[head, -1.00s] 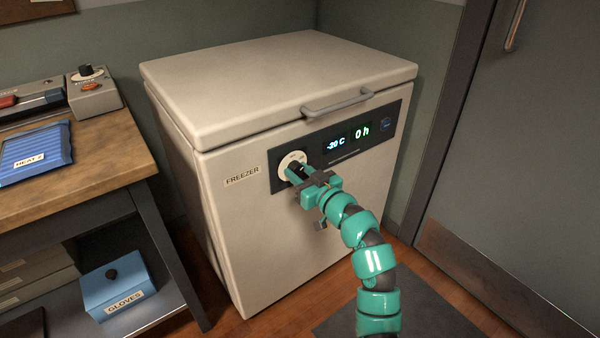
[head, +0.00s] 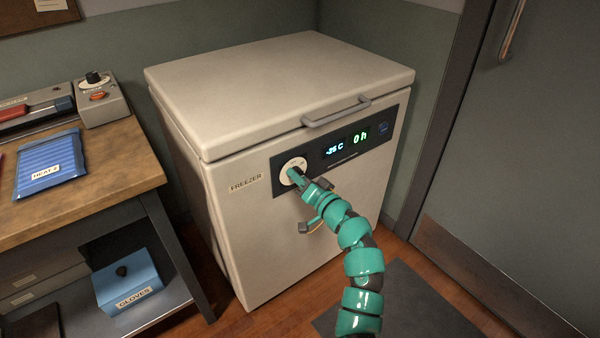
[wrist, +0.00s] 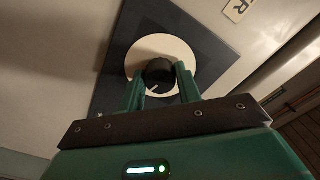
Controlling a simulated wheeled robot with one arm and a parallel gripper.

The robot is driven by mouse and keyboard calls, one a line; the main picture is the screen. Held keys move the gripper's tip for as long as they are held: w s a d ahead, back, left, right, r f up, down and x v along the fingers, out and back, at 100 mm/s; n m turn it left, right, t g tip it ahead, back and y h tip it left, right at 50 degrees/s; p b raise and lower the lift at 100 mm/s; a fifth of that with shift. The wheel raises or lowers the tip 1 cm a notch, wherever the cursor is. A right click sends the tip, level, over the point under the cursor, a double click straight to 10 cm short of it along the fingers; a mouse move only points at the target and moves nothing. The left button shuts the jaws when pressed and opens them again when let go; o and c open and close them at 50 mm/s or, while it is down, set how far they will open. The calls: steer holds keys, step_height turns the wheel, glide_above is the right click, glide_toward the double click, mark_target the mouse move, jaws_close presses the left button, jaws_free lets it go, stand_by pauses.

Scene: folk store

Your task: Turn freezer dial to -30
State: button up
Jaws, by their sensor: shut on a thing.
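The freezer (head: 285,230) is a cream chest with a closed lid and a dark panel on its front. The dial is a black knob (wrist: 159,72) on a round cream plate (head: 294,165) at the panel's left end. A display (head: 335,151) beside it reads -25 C. My gripper (wrist: 158,80) is shut on the knob, one teal finger on each side, as the wrist view shows. In the head view my gripper (head: 297,175) hides most of the knob. A pale pointer line shows on the knob in the wrist view.
A green 0 h readout (head: 361,136) and a small blue mark sit right on the panel. A grey lid handle (head: 336,111) is above it. A wooden bench (head: 100,180) stands left, with a blue box (head: 128,282) below. A grey door (head: 530,150) is at right.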

steer(key=shift+r+m+p, duration=0.1)
steer(key=shift+m+p, duration=0.6)
steer(key=shift+m, duration=0.5)
steer(key=o, duration=1)
steer(key=p+v, duration=0.1)
steer(key=v, duration=1.6)
steer(key=shift+s+d, duration=0.15)
